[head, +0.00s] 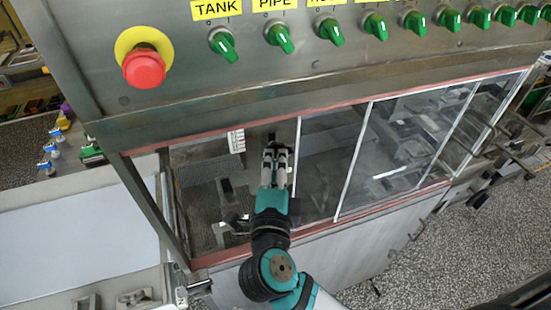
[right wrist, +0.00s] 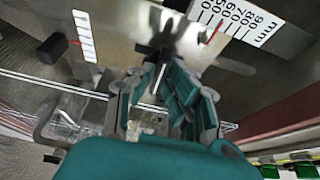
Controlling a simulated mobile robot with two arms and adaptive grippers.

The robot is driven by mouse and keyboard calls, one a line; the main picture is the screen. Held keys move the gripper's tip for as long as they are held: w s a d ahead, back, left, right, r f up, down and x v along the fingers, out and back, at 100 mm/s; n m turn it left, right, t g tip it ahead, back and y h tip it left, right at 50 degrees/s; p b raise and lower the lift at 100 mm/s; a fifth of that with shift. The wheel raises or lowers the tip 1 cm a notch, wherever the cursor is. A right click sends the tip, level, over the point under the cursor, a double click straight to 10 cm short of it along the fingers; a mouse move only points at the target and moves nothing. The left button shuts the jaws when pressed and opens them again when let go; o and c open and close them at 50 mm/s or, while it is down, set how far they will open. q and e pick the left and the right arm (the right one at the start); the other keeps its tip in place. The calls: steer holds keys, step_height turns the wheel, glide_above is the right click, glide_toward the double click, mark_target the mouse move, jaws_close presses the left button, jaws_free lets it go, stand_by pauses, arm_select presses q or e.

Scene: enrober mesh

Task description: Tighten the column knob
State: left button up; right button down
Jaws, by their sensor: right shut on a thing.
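The column knob (right wrist: 160,42) is a dark knob on the metal plate inside the machine, in the upper middle of the right wrist view. My right gripper (right wrist: 157,78) reaches up to it, its fingers closed in on the knob's dark stem or grip; the fingers partly hide it. In the head view my right gripper (head: 277,163) is inside the enrober's front opening, beside the white scale, and the knob is mostly hidden behind the fingers. My left gripper is not in view.
A white millimetre scale (right wrist: 240,20) with a red pointer lies close to the knob. A second black knob (right wrist: 53,48) is at the left. Clear panels (head: 335,165) stand right of my arm. Above are a red stop button (head: 144,68) and green switches (head: 222,43).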

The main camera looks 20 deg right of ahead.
stand_by(0.5)
steer(key=c, duration=1.4)
jaws_free()
steer(key=shift+o, duration=0.2)
